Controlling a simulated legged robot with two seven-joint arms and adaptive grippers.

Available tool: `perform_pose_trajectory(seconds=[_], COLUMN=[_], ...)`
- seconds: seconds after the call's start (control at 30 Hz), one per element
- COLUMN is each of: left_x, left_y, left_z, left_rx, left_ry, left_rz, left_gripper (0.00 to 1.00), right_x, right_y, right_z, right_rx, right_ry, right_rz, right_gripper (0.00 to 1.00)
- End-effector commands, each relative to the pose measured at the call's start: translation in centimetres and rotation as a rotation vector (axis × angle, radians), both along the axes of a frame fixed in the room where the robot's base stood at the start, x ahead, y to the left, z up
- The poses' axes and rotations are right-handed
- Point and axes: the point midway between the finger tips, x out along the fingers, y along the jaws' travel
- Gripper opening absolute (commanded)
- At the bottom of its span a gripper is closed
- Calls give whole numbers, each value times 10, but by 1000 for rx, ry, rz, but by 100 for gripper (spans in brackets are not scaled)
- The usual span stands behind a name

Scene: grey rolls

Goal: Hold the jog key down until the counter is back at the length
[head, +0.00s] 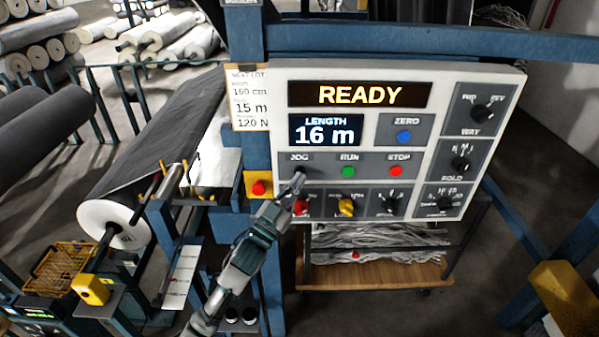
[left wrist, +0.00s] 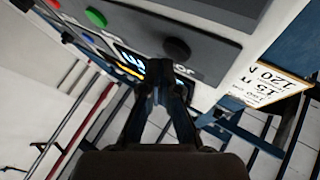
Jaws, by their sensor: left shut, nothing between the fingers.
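The jog key (head: 299,171), a dark round button, sits at the left of the white control panel (head: 455,72). It also shows in the left wrist view (left wrist: 177,48). The length counter (head: 325,131) reads 16 m, and the display above it (head: 360,94) reads READY. The lot card (head: 249,100) beside the panel shows 15 m. My left gripper (head: 297,183) is shut and empty, its tips close to the jog key. In the left wrist view the fingertips (left wrist: 164,78) are near the key; I cannot tell whether they touch it. My right gripper is out of view.
Green RUN (head: 348,171), red STOP (head: 395,171) and blue ZERO (head: 404,137) buttons lie right of the key. A red knob (head: 301,207) and yellow knob (head: 347,207) are below. A red emergency button (head: 258,188) is at left.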

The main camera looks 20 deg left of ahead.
Motion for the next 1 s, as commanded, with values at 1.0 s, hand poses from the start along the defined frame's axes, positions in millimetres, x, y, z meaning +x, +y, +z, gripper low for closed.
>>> perform_pose_trajectory(seconds=[1.0], left_x=[10], left_y=[3], left_z=[2], left_rx=[0], left_ry=[0], left_rz=[0], left_gripper=[0], right_x=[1], right_y=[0], right_z=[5], right_rx=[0], right_ry=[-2], right_rz=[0], right_gripper=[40])
